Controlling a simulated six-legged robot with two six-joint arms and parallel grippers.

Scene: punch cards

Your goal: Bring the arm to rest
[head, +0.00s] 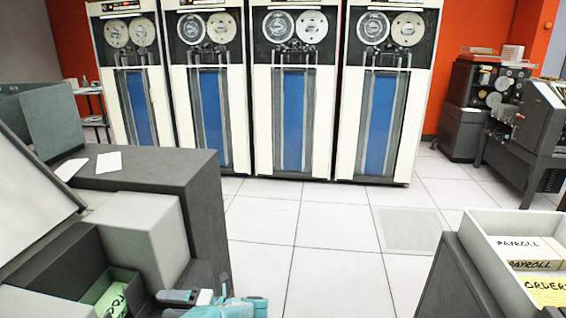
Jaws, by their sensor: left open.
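My left gripper (205,297) shows at the bottom edge of the head view, in teal and white, beside the dark grey cabinet's lower right side. It is open, and I see nothing between its fingers. Most of the arm behind it is cut off by the frame's lower edge. My right gripper is not in view.
A dark grey machine (190,185) with white cards (108,162) on top stands at the left. Its lower bin holds a green card stack (112,300). A white tray (492,250) of labelled card decks stands at the right. Tiled floor (320,260) lies open between them.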

